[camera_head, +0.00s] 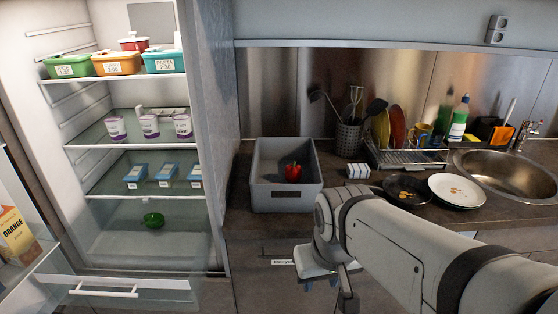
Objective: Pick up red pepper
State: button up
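A red pepper (293,172) with a green stem sits inside a grey bin (287,195) on the dark counter. Nothing covers the pepper in this view. My gripper (336,297) hangs low in front of the counter, below and to the right of the bin and apart from the pepper. The arm comes in from the lower right. The gripper's fingers are small and partly cut off at the bottom edge, so I cannot tell whether they are open or shut.
An open fridge at left holds coloured tubs, cups, blue boxes and a green item (153,219). Right of the bin are a striped block (358,171), a dark pan (407,190), a white plate (457,190), a utensil holder (349,137), a dish rack (405,158) and a sink (510,173).

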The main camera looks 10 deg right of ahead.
aim_at(293, 172)
jog(key=u, duration=0.15)
jog(key=i, duration=0.95)
jog(key=z, duration=0.05)
